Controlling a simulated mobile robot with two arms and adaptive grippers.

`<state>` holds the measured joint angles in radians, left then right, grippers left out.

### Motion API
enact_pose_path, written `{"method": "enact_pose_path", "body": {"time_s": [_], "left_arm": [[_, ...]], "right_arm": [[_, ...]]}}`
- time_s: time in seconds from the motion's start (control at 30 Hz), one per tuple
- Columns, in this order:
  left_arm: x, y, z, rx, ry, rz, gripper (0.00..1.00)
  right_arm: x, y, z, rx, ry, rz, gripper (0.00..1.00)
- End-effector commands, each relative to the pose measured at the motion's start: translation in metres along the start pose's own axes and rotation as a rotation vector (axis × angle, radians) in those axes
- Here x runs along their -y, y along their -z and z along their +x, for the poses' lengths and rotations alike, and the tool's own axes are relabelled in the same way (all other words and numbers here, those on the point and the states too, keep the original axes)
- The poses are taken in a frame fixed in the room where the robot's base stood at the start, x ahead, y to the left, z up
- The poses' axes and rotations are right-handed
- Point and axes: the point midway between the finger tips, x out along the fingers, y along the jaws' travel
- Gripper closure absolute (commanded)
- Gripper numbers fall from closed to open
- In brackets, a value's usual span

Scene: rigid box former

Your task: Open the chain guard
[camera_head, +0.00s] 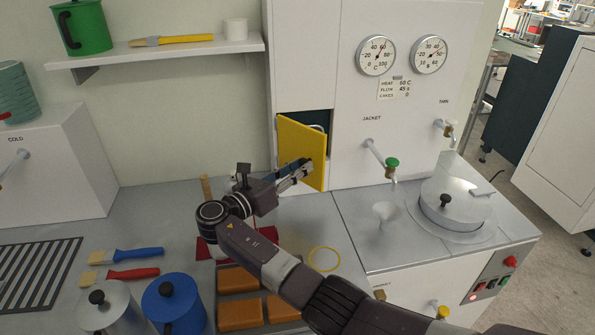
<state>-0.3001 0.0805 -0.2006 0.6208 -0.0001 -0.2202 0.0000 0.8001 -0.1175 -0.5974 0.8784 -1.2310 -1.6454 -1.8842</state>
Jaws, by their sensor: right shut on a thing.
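The chain guard is, as I see it, the yellow door (298,142) on the front of the white cabinet. It stands partly swung out from its frame, and a dark opening (321,120) shows behind its top and right side. My right gripper (302,172) is at the lower right part of the yellow door, shut on it. The exact spot of the grip is hidden by the fingers. A pale curved part shows in the opening by the door's upper edge. My left gripper is out of view.
Two dials (376,55) and a green-knobbed tap (391,164) sit right of the door.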

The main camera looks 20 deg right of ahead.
Motion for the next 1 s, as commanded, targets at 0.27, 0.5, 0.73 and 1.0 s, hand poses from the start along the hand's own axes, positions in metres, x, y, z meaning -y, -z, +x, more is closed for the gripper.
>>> {"method": "enact_pose_path", "body": {"time_s": [0.27, 0.5, 0.73, 1.0], "left_arm": [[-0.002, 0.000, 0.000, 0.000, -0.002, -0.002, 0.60], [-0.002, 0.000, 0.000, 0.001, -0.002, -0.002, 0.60], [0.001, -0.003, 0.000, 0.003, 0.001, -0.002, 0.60], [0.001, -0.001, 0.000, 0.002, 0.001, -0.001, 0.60]], "right_arm": [[0.000, -0.004, 0.000, 0.004, -0.001, 0.007, 1.00], [0.000, -0.003, 0.000, 0.002, 0.000, 0.005, 0.58], [0.000, -0.002, 0.000, 0.001, -0.001, 0.003, 0.58], [-0.001, -0.002, -0.035, 0.001, -0.004, 0.003, 0.58]]}}
